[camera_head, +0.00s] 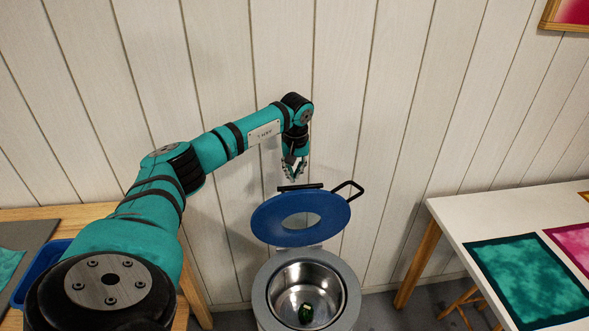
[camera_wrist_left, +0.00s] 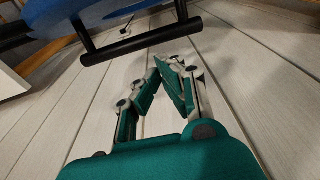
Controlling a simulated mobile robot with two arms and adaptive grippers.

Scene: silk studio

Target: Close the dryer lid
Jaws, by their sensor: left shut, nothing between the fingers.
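The dryer (camera_head: 262,293) is a grey round drum with a steel inside, low at the middle of the head view. Its blue ring-shaped lid (camera_head: 270,222) stands raised behind the opening. A black handle (camera_head: 349,190) sticks out at the lid's upper right. A dark green bundle (camera_head: 306,313) lies in the drum. My left gripper (camera_head: 292,178) hangs just above the lid's upper edge, its fingertips together and empty. In the left wrist view the gripper (camera_wrist_left: 170,62) points toward a black bar (camera_wrist_left: 140,42) on the blue lid (camera_wrist_left: 95,22), apart from it. My right gripper is out of view.
A white table (camera_head: 480,217) with dyed cloths, including a teal one (camera_head: 530,280), stands at the right. A wooden table (camera_head: 50,213) with a blue tray (camera_head: 38,270) is at the left. The panelled wall (camera_head: 215,60) is close behind the lid.

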